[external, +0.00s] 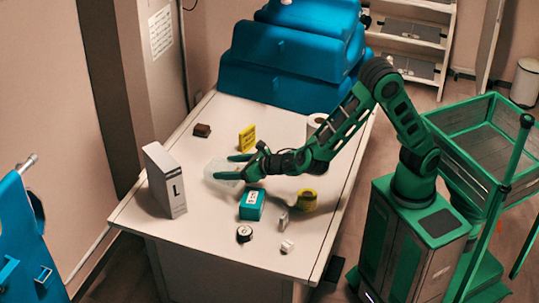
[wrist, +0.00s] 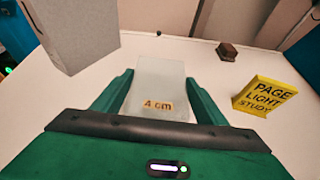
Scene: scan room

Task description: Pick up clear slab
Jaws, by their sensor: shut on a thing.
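The clear slab (external: 222,172) is a pale, see-through block over the white table in the external view. In the wrist view the slab (wrist: 158,82) stands between my fingers and bears the label "4 cm". My gripper (external: 236,167), with green fingers, is shut on the slab; it also shows in the wrist view (wrist: 159,95). One finger lies along each side of it. I cannot tell whether the slab touches the table.
A grey-white box marked L (external: 168,182) stands left of the slab. A yellow sign (external: 247,138) and a brown block (external: 202,131) are behind. A teal box (external: 252,205), yellow tape roll (external: 307,200) and dark round item (external: 244,234) are in front. Blue cases (external: 285,60) fill the far end.

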